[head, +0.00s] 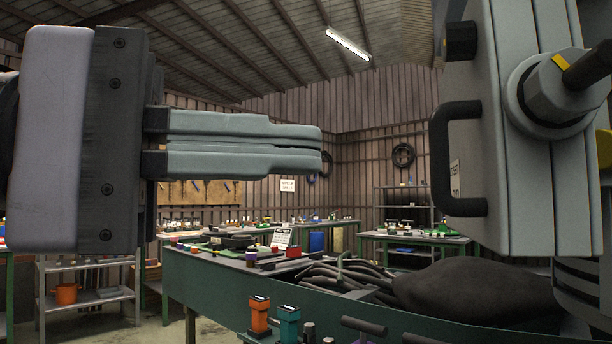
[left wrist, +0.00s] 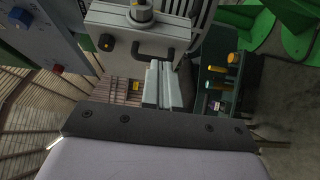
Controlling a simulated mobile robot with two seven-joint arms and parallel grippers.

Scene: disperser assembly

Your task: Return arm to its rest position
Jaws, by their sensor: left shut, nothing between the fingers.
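My left gripper (head: 318,150) reaches in from the left of the head view, raised and level, its two grey fingers closed together with nothing between them. In the left wrist view its fingers (left wrist: 164,85) also lie side by side, pointing toward a grey machine. That grey machine (head: 540,180) with a black handle (head: 452,158) fills the right of the head view. The fingertips appear left of the handle and apart from it in the head view. The machine also shows at the top of the left wrist view (left wrist: 115,50). My right gripper does not show.
A green workbench (head: 215,279) stands below, with dark hoses (head: 335,275) and a dark sack-like shape (head: 470,289) behind its edge. An orange-topped item (head: 260,315) and a teal one (head: 289,325) stand in front. Shelves (head: 88,295) stand at left. Open air surrounds the fingertips.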

